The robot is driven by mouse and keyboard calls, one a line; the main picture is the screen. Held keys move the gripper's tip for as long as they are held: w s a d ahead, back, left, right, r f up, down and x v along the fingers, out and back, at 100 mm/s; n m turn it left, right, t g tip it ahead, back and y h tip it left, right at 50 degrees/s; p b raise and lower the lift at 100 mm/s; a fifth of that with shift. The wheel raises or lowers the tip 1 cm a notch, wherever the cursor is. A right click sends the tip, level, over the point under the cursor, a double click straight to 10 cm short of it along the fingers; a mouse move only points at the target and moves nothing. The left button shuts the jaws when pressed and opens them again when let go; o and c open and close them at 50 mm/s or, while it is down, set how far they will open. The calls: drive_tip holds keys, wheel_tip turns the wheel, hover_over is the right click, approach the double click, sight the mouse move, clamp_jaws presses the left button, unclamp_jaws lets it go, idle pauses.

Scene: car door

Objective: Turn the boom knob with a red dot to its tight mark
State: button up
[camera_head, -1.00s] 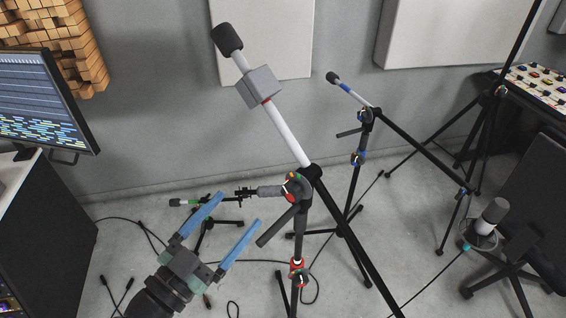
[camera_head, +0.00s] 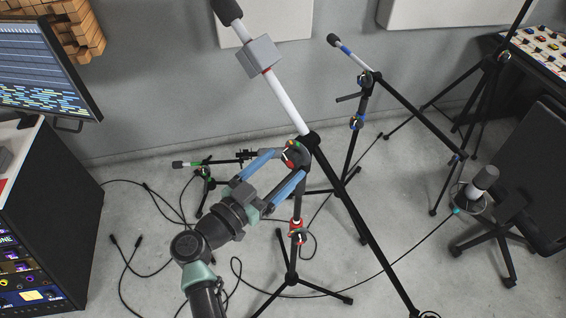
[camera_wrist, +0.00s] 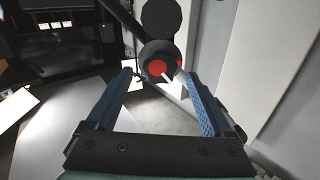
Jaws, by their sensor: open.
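The boom knob with a red dot (camera_head: 293,155) is at the joint of the nearest, red-marked mic stand (camera_head: 298,200). In the wrist view the knob (camera_wrist: 149,57) is dark and round with a red face and a pale pointer. Coloured marks beside the knob show as small green, yellow and red patches in the head view; I cannot tell which is the tight mark. My gripper (camera_head: 288,163) is open, its blue fingers reaching up to the knob from the lower left. In the wrist view the fingertips (camera_wrist: 155,73) lie either side of it; contact is unclear.
The white boom (camera_head: 287,103) with a grey box (camera_head: 258,57) slants above the knob. A blue-marked stand (camera_head: 357,120) and a green-marked stand (camera_head: 205,175) are behind. A monitor and rack (camera_head: 50,230) are at left, a chair (camera_head: 525,190) at right. Cables lie on the floor.

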drive_tip(key=shift+w+d, duration=0.4)
drive_tip(key=shift+w, duration=0.1)
clamp_jaws()
